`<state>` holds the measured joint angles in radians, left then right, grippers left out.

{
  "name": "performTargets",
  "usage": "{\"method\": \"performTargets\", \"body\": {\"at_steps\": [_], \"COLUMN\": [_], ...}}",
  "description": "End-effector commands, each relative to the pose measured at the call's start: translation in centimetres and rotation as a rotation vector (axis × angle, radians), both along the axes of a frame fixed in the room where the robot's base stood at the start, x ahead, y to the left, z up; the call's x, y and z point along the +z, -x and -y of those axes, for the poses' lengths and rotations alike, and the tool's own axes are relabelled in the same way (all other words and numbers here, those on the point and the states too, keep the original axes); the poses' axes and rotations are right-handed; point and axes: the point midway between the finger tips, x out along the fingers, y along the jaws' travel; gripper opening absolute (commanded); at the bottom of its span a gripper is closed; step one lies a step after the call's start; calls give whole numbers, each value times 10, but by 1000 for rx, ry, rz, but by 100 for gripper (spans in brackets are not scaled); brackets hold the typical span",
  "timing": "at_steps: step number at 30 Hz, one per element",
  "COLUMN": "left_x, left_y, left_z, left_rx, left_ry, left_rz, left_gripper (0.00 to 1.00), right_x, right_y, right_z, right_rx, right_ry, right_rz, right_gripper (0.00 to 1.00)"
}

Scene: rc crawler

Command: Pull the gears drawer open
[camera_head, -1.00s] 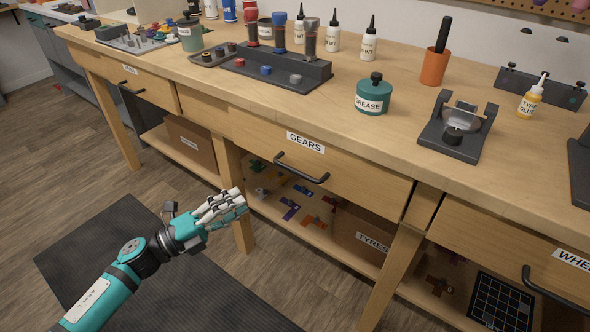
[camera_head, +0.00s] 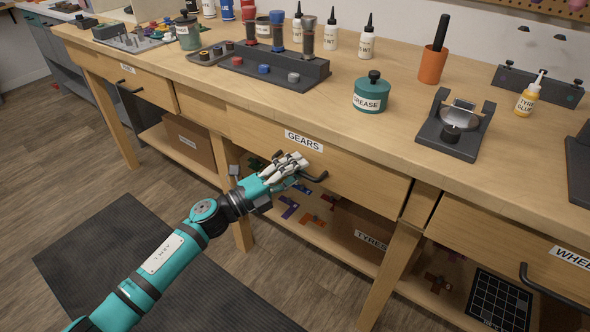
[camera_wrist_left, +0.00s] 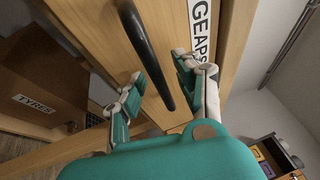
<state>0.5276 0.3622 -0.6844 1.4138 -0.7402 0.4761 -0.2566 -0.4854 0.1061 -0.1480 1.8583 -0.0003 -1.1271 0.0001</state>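The gears drawer (camera_head: 360,183) is shut in the bench front, with a white GEARS label (camera_head: 304,141) and a black bar handle (camera_head: 316,177). My left gripper (camera_head: 290,168) is at the handle and covers its left part in the head view. In the left wrist view the black handle (camera_wrist_left: 148,55) runs between the two spread fingers of the left gripper (camera_wrist_left: 158,88), with gaps on both sides. The fingers are open and do not appear to close on it. My right gripper is not in view.
A TYRES box (camera_head: 362,235) and coloured parts lie on the shelf below. The benchtop (camera_head: 330,108) holds a grease pot (camera_head: 372,93), bottles and a dark fixture (camera_head: 455,125). A wheels drawer (camera_head: 500,250) is at right. The floor mat (camera_head: 120,260) is clear.

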Motion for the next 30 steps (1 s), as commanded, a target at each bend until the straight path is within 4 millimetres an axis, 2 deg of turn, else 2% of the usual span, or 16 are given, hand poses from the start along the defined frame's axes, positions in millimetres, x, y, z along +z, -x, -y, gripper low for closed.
{"method": "performTargets", "body": {"at_steps": [5, 13, 14, 30], "left_x": [0, 0, 0, -2], "left_y": [0, 0, 0, 1], "left_z": [0, 0, 0, -1], "left_rx": [0, 0, 0, 1], "left_ry": [0, 0, 0, -4], "left_rz": [0, 0, 0, -1], "left_gripper": [34, 2, 0, 0], "right_x": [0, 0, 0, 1], "right_y": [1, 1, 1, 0], "right_z": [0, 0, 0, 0], "right_rx": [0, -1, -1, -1], "right_ry": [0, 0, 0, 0], "right_rz": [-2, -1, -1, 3], "right_gripper": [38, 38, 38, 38]}}
